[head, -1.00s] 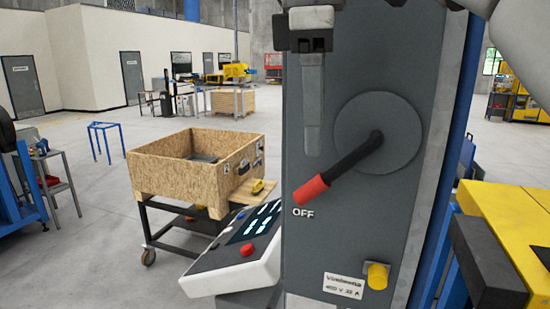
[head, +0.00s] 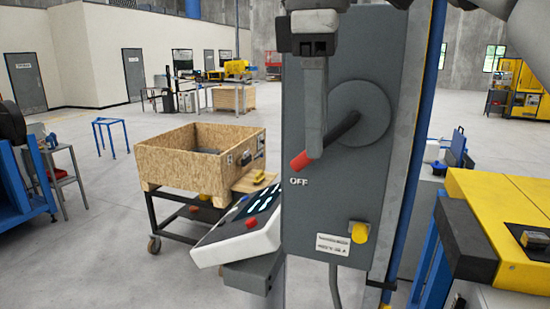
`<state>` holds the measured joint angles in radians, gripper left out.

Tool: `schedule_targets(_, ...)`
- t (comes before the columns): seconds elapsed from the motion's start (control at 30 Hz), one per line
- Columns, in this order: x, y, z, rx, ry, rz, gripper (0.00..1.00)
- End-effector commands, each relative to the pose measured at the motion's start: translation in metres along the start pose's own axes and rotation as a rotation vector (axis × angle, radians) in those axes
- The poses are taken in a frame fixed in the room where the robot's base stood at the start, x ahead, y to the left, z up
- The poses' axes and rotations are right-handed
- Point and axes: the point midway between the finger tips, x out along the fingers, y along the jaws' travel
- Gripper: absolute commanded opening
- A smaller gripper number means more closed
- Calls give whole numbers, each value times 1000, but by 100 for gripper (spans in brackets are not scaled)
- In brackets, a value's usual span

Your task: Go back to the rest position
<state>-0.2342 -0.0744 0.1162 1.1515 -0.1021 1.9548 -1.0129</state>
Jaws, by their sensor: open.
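My gripper (head: 311,148) hangs down from the top of the head view, seen edge-on, with its long grey finger in front of the grey switch box (head: 355,195). It is open and holds nothing that I can see. The switch box has a round disc (head: 374,105) and a black lever with a red tip (head: 300,162). The lever slants down to the left, its tip just above the word OFF.
A sloped control panel (head: 222,228) stands left of the switch box. Behind it is a wooden crate (head: 180,170) on a black wheeled cart. A yellow and black machine (head: 505,215) stands close on the right. Open floor lies at the left.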

Motion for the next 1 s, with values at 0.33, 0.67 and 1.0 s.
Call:
schedule_targets(0.33, 85, -16, 31, 397, 65, 85, 62)
schedule_targets(0.67, 196, -50, 69, 866, 187, 154, 62)
schedule_targets(1.0, 296, -90, 96, 1257, 319, 183, 62)
